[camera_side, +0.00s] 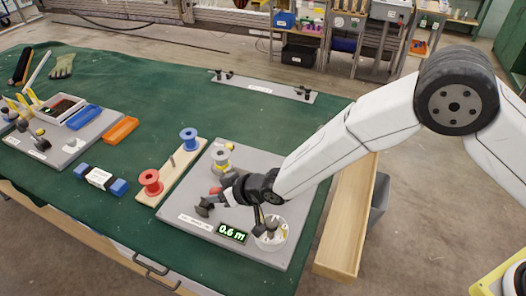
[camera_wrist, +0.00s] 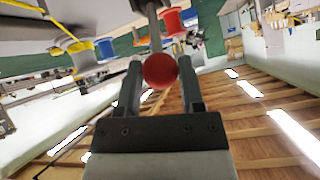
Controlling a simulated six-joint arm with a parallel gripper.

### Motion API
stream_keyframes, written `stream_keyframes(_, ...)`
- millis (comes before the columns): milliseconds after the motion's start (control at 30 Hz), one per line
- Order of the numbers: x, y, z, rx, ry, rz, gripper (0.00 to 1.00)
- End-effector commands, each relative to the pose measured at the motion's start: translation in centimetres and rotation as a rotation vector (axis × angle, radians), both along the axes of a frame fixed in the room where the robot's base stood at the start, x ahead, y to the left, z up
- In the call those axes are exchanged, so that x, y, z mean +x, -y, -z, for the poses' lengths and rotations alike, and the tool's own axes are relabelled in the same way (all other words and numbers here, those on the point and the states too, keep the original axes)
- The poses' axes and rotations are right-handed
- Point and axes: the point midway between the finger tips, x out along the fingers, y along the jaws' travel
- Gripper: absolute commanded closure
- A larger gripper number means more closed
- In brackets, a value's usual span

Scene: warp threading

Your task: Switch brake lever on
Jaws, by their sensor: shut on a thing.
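The brake lever's red ball knob (camera_wrist: 160,72) sits between the two fingers of my gripper (camera_wrist: 160,66) in the wrist view, with its grey shaft (camera_wrist: 153,25) running up from it. The fingers are closed about the knob. In the side view my gripper (camera_side: 226,191) is low over the grey plate (camera_side: 190,190), and a small reddish part (camera_side: 215,190) shows at its tip. My wrist hides much of the lever there, so its exact angle cannot be told.
On the plate are a yellow-thread spool (camera_side: 221,160), a green display (camera_side: 232,232) reading 0.6 m and a round white dish (camera_side: 271,238). Left of it, a wooden board carries a red spool (camera_side: 151,182) and a blue spool (camera_side: 189,138).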

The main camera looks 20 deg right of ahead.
Motion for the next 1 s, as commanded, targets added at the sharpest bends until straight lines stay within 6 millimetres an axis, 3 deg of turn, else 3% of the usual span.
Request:
stream_keyframes(33,-0.2,0.8,1.0,-0.018,-0.023,0.01,1.0)
stream_keyframes(267,-0.2,0.8,1.0,-0.018,-0.023,0.01,1.0)
stream_keyframes(300,-0.2,0.8,1.1,-0.018,-0.023,0.01,0.42)
stream_keyframes(400,-0.2,0.7,1.0,-0.017,-0.021,0.009,0.17)
stream_keyframes(1000,-0.7,0.9,-0.2,-0.009,-0.011,0.004,0.17)
